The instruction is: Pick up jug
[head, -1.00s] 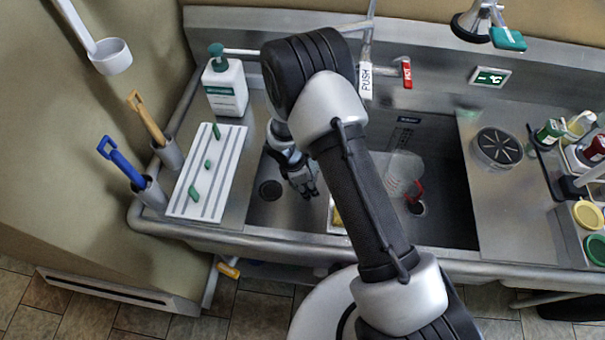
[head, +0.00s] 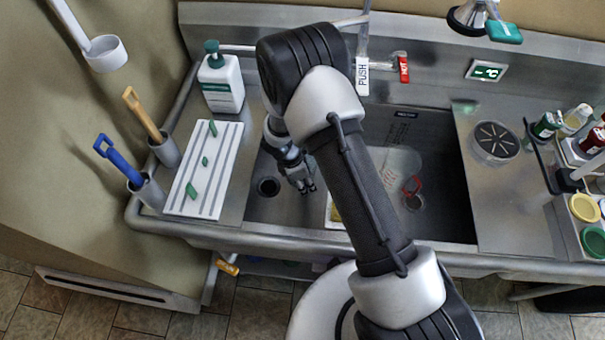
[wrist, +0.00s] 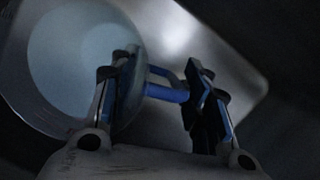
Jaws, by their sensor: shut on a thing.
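In the wrist view, my gripper (wrist: 160,100) is shut on the blue handle (wrist: 166,92) of a translucent jug (wrist: 72,60). Its round body lies to the left of the fingers. In the head view, my gripper (head: 305,184) hangs over the left sink basin, pointing down, and no blue-handled jug can be made out there.
A white grooved board (head: 203,168) with small green pieces lies left of the left basin. A soap bottle (head: 221,85) stands behind it. Two holders with a blue-handled (head: 118,160) and a yellow-handled tool are at the left edge. Bottles (head: 575,121) crowd the right counter.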

